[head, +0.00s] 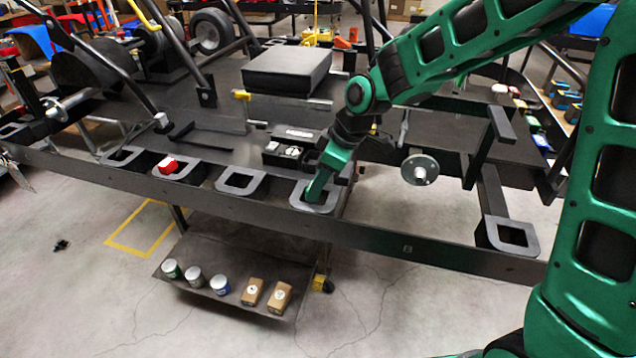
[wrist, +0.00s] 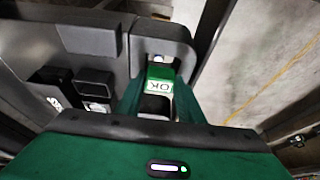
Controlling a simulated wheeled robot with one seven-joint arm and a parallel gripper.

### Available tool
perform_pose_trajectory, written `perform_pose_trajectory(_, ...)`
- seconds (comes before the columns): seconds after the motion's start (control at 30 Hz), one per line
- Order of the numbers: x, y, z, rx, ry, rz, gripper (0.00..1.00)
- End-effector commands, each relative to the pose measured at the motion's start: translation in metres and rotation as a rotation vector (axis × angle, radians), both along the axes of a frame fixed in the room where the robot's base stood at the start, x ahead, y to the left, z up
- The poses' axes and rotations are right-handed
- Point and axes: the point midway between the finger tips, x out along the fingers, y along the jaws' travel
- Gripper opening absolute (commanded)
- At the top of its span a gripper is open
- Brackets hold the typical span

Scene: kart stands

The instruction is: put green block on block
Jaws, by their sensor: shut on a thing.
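My gripper (head: 316,192) reaches down into a grey square-rimmed holder (head: 298,201) on the front rail of the kart stand. In the wrist view its two green fingers are shut on a green block (wrist: 160,73) with a white label reading OK. The block is at the holder's opening, and a small pale thing shows just beyond it. I cannot tell whether the block touches anything below. In the head view the fingers hide the green block. A red block (head: 169,165) with a white top sits in another holder further left.
More empty holders (head: 241,182) line the rail, one (head: 507,236) far right. A black box (head: 293,148) with white items stands close behind my gripper. A lower shelf (head: 215,265) bears several cans and two brown boxes (head: 279,297). The floor in front is clear.

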Motion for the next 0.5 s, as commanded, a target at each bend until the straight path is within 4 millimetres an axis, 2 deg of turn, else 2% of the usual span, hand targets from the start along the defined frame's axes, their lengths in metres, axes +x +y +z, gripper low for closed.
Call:
perform_pose_trajectory(0.23,-0.0003,0.0007,-0.0019,0.0,0.001,0.0,0.13)
perform_pose_trajectory(0.27,-0.0001,0.0008,-0.0014,0.0,0.0,0.001,0.41)
perform_pose_trajectory(0.3,-0.0001,0.0008,-0.0013,0.0,0.0,0.001,0.51)
perform_pose_trajectory(0.5,-0.0002,0.0009,-0.0012,0.0,0.0,0.001,0.53)
